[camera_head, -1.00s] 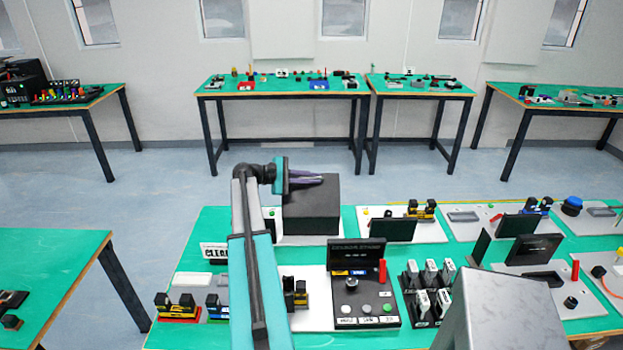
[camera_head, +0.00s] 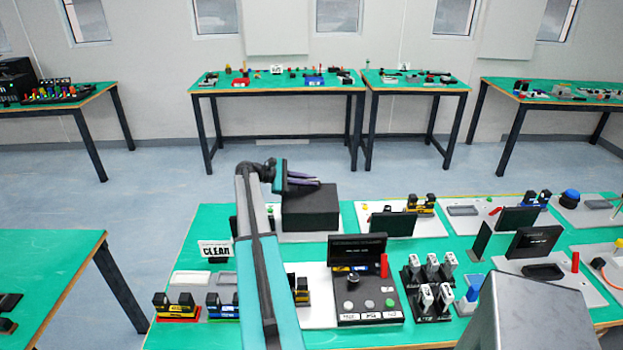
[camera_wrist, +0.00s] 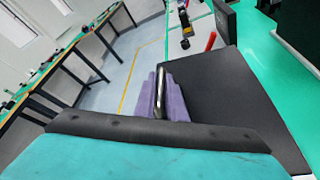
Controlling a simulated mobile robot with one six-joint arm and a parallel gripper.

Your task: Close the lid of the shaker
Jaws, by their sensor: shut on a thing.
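The shaker (camera_head: 311,213) is a black box on the near green table, in the middle of the head view. Its flat dark lid (camera_wrist: 225,100) fills the right of the wrist view. My gripper (camera_head: 318,183) reaches over the top of the box from the left. In the wrist view its purple fingers (camera_wrist: 160,95) are shut on a thin greyish strip at the lid's left side. The fingers hide part of that strip. Any gap between lid and box is too small to tell.
A black console with an upright screen (camera_head: 357,250) and a red post (camera_head: 384,266) stands in front of the shaker. Black panels (camera_head: 393,224) and several small devices crowd the table to the right. Open floor (camera_head: 420,170) lies behind the table.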

